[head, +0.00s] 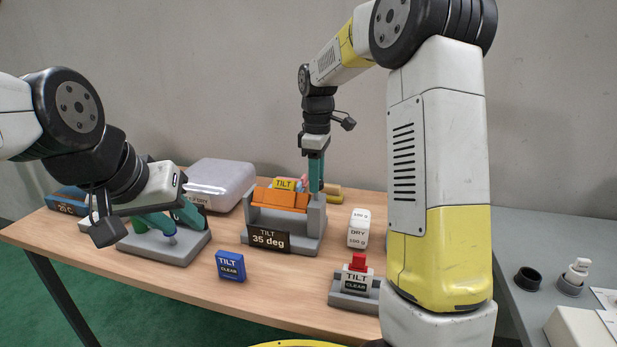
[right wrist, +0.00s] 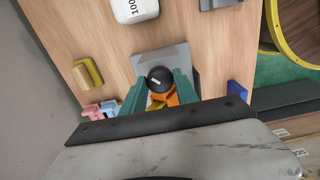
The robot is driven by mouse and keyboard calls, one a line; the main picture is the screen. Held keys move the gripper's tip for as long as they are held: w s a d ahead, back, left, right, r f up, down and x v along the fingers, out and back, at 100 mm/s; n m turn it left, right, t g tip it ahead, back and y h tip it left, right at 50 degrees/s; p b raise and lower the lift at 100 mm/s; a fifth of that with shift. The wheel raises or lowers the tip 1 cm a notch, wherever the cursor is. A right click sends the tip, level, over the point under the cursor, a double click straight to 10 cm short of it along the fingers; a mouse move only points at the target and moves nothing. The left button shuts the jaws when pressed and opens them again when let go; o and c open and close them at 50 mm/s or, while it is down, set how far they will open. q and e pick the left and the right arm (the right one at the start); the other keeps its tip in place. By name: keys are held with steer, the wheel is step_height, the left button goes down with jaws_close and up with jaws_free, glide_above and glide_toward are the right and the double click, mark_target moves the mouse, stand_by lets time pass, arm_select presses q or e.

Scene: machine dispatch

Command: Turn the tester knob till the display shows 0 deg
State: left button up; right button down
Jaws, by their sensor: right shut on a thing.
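The tester (head: 320,222) is a grey stand with an orange tilting cradle (head: 280,199). Its black display (head: 269,239) reads "TILT 35 deg". My right gripper (head: 316,188) reaches down at the tester's right side. In the right wrist view, its teal fingers (right wrist: 160,88) are shut on the round black knob (right wrist: 159,76), one on each side. A white mark shows on the knob's face. The head view hides the knob behind the fingers. My left gripper (head: 180,228) is empty, with its fingers apart, over a grey stand at the left.
A blue "TILT CLEAR" block (head: 231,266) and a grey stand with a red-topped piece (head: 354,291) lie in front. A silver case (head: 220,184) is behind. Bare wood lies between the front items.

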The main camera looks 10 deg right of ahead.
steer(key=m, duration=2)
steer(key=shift+w+m, duration=0.1)
steer(key=shift+m, duration=0.2)
steer(key=m, duration=0.6)
steer(key=shift+r, duration=0.1)
steer(key=shift+m, duration=0.3)
steer(key=c, duration=0.9)
jaws_free()
steer(key=shift+c, duration=0.2)
